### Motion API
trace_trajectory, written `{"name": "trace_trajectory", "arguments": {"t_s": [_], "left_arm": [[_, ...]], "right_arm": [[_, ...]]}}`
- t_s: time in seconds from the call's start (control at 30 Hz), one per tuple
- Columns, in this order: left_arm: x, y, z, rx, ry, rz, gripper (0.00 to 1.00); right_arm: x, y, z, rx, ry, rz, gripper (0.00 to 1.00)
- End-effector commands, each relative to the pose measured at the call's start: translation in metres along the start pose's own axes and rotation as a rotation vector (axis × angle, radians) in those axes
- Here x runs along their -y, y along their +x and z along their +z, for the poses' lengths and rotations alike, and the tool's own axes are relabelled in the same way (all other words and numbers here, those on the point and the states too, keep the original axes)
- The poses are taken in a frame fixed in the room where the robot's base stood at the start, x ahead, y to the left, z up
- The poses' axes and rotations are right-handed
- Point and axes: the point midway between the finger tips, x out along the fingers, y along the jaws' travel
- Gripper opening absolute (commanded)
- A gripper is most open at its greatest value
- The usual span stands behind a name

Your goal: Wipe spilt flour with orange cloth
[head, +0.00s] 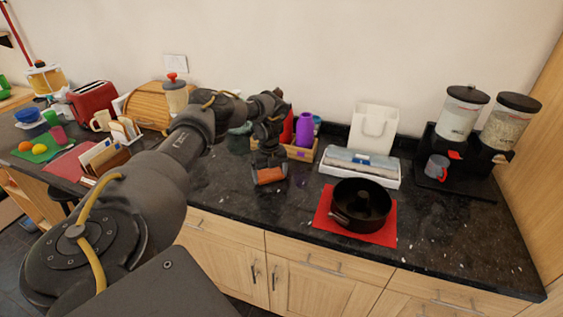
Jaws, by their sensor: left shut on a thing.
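My left gripper (268,166) reaches down over the dark granite counter, left of the red mat. It is shut on the orange cloth (270,176), which shows as a small folded or rolled piece at the fingertips. The cloth is at or just above the counter top; I cannot tell whether it touches. Small pale specks lie on the counter around it, and I cannot tell flour from the granite's own flecks. The counter behind the gripper is partly hidden by my left arm. My right gripper is not in view.
Behind are a white tray (362,170), a wooden box (301,153) with a purple vase (305,130), and cereal dispensers (461,113).

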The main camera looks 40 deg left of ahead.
Motion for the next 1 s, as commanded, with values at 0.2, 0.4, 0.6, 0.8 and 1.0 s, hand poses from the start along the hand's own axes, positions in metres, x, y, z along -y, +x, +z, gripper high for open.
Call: {"name": "trace_trajectory", "arguments": {"t_s": [0.2, 0.4, 0.6, 0.8, 1.0], "left_arm": [[-0.009, -0.013, 0.009, 0.0, -0.013, -0.002, 0.69], [-0.003, -0.039, 0.006, 0.0, -0.004, -0.001, 0.69], [-0.004, -0.057, 0.007, -0.001, -0.005, -0.001, 0.69], [-0.008, -0.074, 0.008, 0.0, -0.01, 0.0, 0.69], [-0.009, -0.082, 0.009, 0.0, -0.011, 0.0, 0.69]], "right_arm": [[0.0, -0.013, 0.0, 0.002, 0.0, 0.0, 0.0], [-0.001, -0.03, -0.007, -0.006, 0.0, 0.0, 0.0], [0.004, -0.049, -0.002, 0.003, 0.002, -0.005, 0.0], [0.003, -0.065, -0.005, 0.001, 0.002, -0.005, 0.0], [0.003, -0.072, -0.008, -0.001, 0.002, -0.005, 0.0]]}}
